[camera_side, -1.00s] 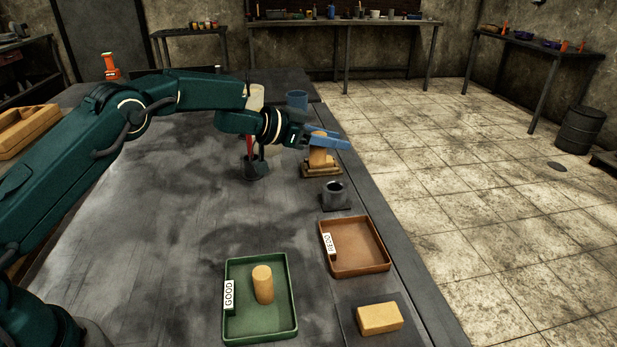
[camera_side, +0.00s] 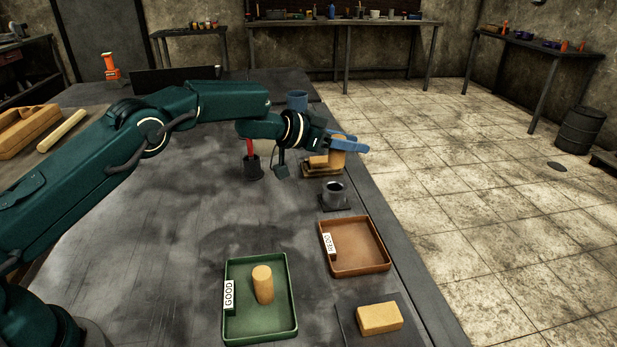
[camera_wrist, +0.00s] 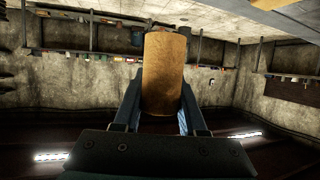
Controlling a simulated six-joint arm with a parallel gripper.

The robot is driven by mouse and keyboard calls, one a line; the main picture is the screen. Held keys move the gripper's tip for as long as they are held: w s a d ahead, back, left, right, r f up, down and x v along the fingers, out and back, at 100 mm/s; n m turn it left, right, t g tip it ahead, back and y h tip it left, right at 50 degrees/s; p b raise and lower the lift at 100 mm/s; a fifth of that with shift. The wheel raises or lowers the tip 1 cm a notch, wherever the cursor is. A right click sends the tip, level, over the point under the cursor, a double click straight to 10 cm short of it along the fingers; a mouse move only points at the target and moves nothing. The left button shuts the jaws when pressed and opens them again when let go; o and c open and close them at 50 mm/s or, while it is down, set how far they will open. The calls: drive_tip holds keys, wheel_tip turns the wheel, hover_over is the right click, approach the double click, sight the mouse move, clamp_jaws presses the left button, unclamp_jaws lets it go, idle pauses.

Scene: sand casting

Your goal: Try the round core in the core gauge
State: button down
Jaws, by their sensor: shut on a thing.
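My gripper (camera_side: 350,144) has blue fingers shut on a tan round core (camera_side: 337,152). In the wrist view the core (camera_wrist: 163,75) stands between the two fingers, its length running up the picture. In the side view the core is upright, just right of a tan wooden stand (camera_side: 314,167), which my gripper partly hides. The grey core gauge (camera_side: 334,194), a short round cup with an open top on a dark base, stands in front of and below the held core. The core is apart from the gauge.
An empty brown REDO tray (camera_side: 356,247) lies in front of the gauge. A tan block (camera_side: 379,318) sits at the front right. A dark cup with a red-handled tool (camera_side: 252,165) stands left of the stand.

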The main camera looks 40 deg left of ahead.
drive_tip(key=shift+f, duration=2.25)
drive_tip(key=shift+f, duration=0.55)
drive_tip(key=shift+r, duration=0.15)
drive_tip(key=shift+r, duration=1.45)
wheel_tip(320, 180, up, 4)
drive_tip(key=shift+r, duration=0.1)
drive_tip(key=shift+f, duration=3.15)
